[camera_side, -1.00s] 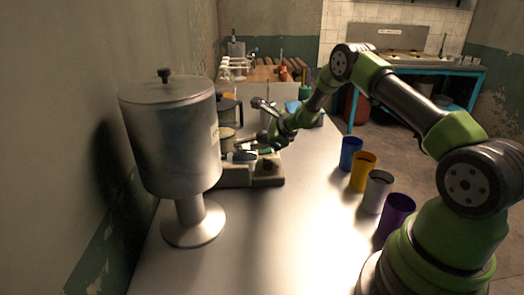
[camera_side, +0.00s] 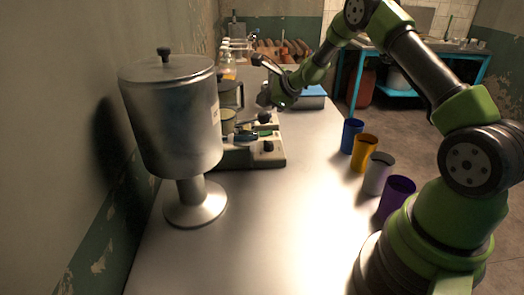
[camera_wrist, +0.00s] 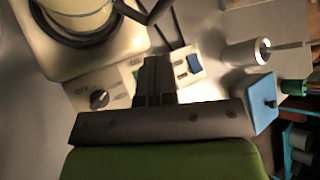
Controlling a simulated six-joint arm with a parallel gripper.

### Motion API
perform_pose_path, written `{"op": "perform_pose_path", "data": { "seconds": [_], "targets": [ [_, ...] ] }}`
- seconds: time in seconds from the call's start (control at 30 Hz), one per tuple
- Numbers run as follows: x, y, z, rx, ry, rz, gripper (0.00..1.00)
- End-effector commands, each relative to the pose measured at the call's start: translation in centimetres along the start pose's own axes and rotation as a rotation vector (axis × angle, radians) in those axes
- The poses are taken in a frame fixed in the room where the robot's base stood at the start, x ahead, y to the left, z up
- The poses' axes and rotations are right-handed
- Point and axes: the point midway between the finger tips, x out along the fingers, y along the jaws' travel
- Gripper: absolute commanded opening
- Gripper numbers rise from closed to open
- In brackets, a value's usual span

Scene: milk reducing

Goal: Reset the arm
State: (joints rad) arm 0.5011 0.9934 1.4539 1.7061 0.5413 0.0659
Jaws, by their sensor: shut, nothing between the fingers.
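My gripper (camera_side: 264,98) is in the air above and behind the hotplate (camera_side: 250,158) in the side view. In the wrist view its dark fingers (camera_wrist: 156,72) are together with nothing seen between them. The hotplate has a black knob, which also shows in the wrist view (camera_wrist: 98,98). A pot-like vessel (camera_side: 228,122) stands on the hotplate, partly hidden by the metal dispenser (camera_side: 172,120). My arm is bent, reaching from the right over the table.
Blue (camera_side: 351,136), orange (camera_side: 364,152), white (camera_side: 378,174) and purple (camera_side: 396,198) cups line the table's right edge. A blue-topped device (camera_side: 312,98) stands behind the gripper. Glassware and a rack are at the far end. The table's middle is clear.

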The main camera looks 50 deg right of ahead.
Motion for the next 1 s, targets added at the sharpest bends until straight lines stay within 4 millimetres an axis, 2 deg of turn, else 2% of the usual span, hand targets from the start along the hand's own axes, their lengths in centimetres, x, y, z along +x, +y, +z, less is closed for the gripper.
{"op": "perform_pose_path", "data": {
  "seconds": [0.03,0.17,0.3,0.4,0.47,0.53,0.63,0.8,0.9,1.0],
  "targets": [
    [-1.1,-0.1,2.1,-0.064,-0.027,0.011,0.0],
    [-5.2,0.8,8.1,-0.299,-0.103,0.067,0.0],
    [-11.1,3.5,13.8,-0.594,-0.183,0.136,0.0],
    [-15.5,6.0,16.5,-0.805,-0.226,0.18,0.0],
    [-18.1,7.7,17.5,-0.931,-0.247,0.204,0.0],
    [-21.2,9.7,18.1,-1.078,-0.264,0.229,0.0],
    [-25.3,12.6,18.0,-1.285,-0.276,0.259,0.0],
    [-31.0,16.7,15.6,-1.616,-0.258,0.292,0.0],
    [-33.1,18.3,13.7,-1.767,-0.231,0.301,0.0],
    [-34.4,19.3,12.2,-1.874,-0.202,0.304,0.0]
  ]
}}
